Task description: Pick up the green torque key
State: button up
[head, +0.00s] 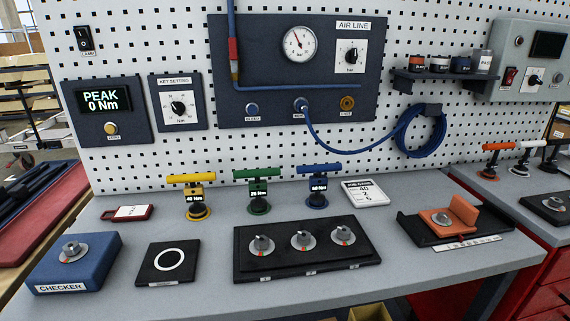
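The green torque key (258,202) stands upright on the grey bench (215,245), with a T-shaped bar on top, a small dark label on its shaft and a round foot. A yellow torque key (195,197) stands to its left and a blue one (318,187) to its right, both upright and apart from it. The yellow label reads 40 Nm; the green and blue labels are too small to read surely. My gripper is not in view.
In front lie a black plate with several knobs (242,273), a black pad with a white ring (168,284) and the blue checker box (52,278). A red-edged tag (128,212) and a white card (365,193) flank the keys. A pegboard with panels (190,65) rises behind.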

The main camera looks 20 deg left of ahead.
aim_at(258, 188)
jog(key=i, duration=1.05)
jog(key=u, duration=2.75)
